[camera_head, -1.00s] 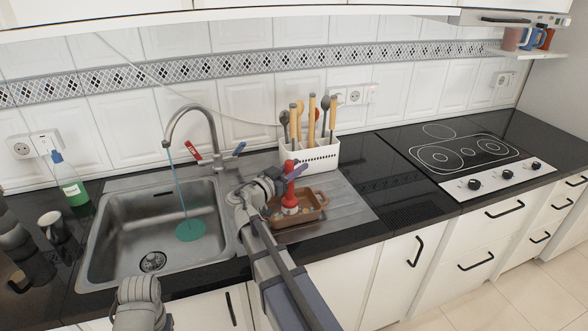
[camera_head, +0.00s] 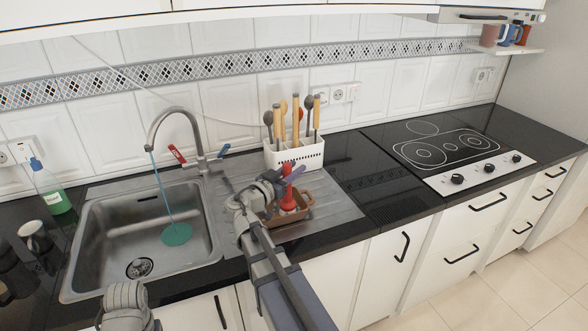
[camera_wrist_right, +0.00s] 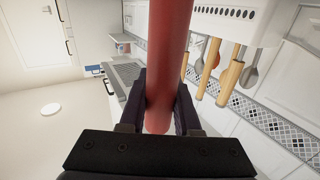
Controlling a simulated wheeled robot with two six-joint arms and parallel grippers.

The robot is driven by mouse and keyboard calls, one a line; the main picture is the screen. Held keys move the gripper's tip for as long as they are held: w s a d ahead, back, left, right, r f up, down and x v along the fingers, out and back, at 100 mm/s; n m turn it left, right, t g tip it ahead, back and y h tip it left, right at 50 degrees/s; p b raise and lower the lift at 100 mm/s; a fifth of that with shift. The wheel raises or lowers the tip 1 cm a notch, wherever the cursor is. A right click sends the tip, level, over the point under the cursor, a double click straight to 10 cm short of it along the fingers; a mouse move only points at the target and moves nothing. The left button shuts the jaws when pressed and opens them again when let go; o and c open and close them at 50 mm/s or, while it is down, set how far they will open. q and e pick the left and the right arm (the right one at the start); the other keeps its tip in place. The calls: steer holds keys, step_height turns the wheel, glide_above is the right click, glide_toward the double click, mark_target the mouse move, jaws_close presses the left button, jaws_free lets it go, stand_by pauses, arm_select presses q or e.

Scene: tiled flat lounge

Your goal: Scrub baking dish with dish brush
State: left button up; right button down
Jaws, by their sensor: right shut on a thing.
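The brown baking dish (camera_head: 287,219) sits on the ridged steel drainboard right of the sink, partly hidden by my right arm and gripper. The red dish brush (camera_head: 288,202) stands roughly upright with its head in the dish. Whether the bristles touch the bottom cannot be seen. My right gripper (camera_head: 283,179) is shut on the brush handle above the dish. In the right wrist view the red handle (camera_wrist_right: 168,60) passes between the two dark fingers (camera_wrist_right: 161,105). My left gripper is not in view.
The sink (camera_head: 100,240) is left of the dish, with a faucet (camera_head: 195,150) and running water. A white utensil holder (camera_head: 300,154) stands close behind the dish. A soap bottle (camera_head: 52,192) and a mug (camera_head: 38,240) stand left. The cooktop (camera_head: 450,150) is clear.

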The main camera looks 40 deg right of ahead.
steer(key=w+a, duration=0.1)
steer(key=a, duration=0.5)
steer(key=shift+w+a, duration=0.15)
steer(key=shift+a, duration=0.1)
steer(key=shift+f, duration=0.1)
steer(key=x, duration=0.4)
steer(key=shift+w+d, duration=0.2)
steer(key=shift+w, duration=0.05)
stand_by(0.4)
